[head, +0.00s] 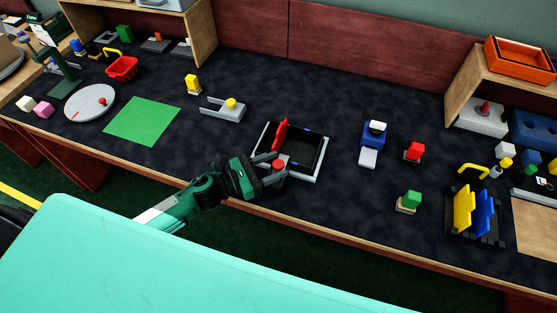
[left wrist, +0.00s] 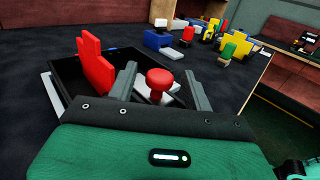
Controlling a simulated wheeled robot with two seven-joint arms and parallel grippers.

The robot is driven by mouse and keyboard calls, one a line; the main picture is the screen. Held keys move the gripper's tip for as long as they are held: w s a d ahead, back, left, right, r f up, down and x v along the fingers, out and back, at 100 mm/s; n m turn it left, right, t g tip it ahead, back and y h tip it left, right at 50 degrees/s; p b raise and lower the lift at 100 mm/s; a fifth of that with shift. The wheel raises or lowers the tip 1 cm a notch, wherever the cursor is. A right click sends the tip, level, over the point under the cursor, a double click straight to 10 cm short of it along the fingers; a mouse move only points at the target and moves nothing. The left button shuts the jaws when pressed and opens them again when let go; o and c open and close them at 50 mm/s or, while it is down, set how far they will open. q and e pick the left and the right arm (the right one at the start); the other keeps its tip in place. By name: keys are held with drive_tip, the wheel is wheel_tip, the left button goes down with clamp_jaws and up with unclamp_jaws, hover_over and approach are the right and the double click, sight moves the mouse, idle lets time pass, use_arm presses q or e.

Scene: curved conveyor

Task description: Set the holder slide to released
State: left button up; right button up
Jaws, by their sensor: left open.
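The holder (head: 319,165) is a black open tray with a light grey frame, and its corner also shows in the left wrist view (left wrist: 66,78). A red upright plate (head: 280,136) stands in it at the left; it also shows in the left wrist view (left wrist: 95,62). A red round knob (head: 278,164) sits at the holder's near left corner. My left gripper (head: 275,167) is open, with a finger on each side of the knob. In the left wrist view the knob (left wrist: 160,80) stands between the fingers with gaps on both sides. My right gripper is not visible.
The dark table's front edge runs close below my left gripper.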

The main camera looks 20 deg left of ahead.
use_arm(q)
drive_tip(key=shift+x, duration=0.85)
clamp_jaws()
drive_tip(key=shift+s+f, duration=0.1)
drive_tip(key=shift+s, duration=1.55)
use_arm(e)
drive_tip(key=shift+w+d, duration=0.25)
